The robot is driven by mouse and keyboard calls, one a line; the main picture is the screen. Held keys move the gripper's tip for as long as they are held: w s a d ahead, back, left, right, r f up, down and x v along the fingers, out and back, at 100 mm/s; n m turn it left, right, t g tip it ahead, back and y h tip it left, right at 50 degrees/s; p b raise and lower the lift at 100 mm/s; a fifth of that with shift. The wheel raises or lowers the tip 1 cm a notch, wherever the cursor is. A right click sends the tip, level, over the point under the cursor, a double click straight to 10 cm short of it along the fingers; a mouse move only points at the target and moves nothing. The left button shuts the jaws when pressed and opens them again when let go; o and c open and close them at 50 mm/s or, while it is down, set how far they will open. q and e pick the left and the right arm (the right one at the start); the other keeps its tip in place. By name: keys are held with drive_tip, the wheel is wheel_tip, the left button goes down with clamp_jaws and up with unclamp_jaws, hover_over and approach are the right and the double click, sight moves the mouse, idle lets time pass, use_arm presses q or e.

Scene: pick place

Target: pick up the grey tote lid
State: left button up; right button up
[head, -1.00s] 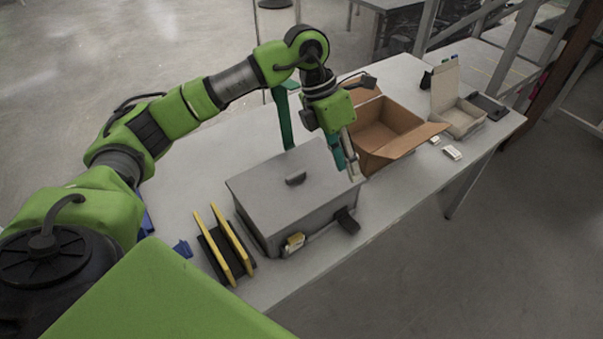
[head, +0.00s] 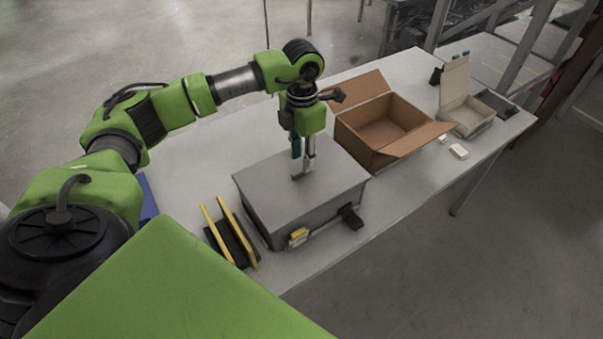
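The grey tote lid (head: 262,178) lies flat on top of the grey tote (head: 290,227) at the middle of the table. A small raised handle (head: 299,177) is at its centre. My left gripper (head: 303,166) points straight down over the lid, with its fingertips right at the handle. The two fingers look close together, one partly behind the other. Whether they are apart or closed on the handle cannot be told from this angle. My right gripper is not in view.
A yellow-edged black rack (head: 231,240) stands left of the tote. A dark clip (head: 351,217) and a small yellow item (head: 299,236) are at its front side. An open cardboard box (head: 360,134) stands to the right, with a smaller open box (head: 467,112) beyond.

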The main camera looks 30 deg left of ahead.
sight(301, 170)
use_arm(q)
wheel_tip(301, 170, down, 4)
drive_tip(key=shift+a+r+p, duration=0.1)
drive_tip(key=shift+r+p, duration=0.05)
drive_tip(key=shift+p, duration=0.6)
drive_tip(key=shift+f, duration=0.4)
drive_tip(key=shift+c, duration=0.3)
clamp_jaws()
